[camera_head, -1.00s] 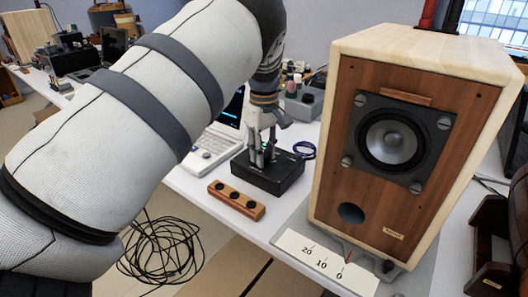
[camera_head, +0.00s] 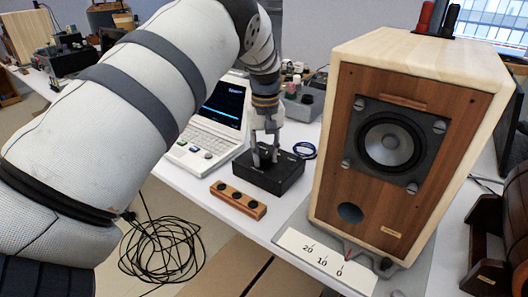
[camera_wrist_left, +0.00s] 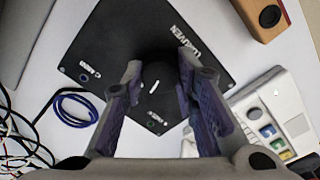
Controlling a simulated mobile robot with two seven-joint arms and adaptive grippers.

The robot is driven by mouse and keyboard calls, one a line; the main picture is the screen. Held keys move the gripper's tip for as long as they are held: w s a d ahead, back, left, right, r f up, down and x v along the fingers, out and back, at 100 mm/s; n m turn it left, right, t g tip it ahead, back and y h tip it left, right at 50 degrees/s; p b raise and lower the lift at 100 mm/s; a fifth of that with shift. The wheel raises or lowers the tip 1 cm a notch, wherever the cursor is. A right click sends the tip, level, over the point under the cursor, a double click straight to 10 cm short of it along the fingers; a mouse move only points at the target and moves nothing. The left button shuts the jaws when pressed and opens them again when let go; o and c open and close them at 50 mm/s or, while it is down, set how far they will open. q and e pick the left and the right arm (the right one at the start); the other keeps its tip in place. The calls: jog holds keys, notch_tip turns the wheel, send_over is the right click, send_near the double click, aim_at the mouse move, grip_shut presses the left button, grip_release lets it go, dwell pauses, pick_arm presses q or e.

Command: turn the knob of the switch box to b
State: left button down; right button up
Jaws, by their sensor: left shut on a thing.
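The switch box (camera_head: 278,181) is a flat black box on the white table, left of the wooden speaker. In the left wrist view its dark top (camera_wrist_left: 112,38) shows white lettering and small labels, too small to read surely. The round black knob (camera_wrist_left: 158,73) in its middle has a short white mark, slightly tilted in that view. My left gripper (camera_head: 265,160) points down onto the box, its fingers on both sides of the knob and shut on it. The fingers also show in the left wrist view (camera_wrist_left: 159,66). The fingers partly hide the box top. My right gripper is not in view.
A wooden block with black knobs (camera_head: 238,199) is in front. A laptop (camera_head: 205,135) stands behind left. A blue cable coil (camera_head: 304,150) lies right of the box.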

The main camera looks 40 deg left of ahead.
aim_at(265, 155)
pick_arm(q)
jog(key=shift+m, duration=1.5)
jog(key=c, duration=1.3)
grip_release()
notch_tip(265, 155, up, 12)
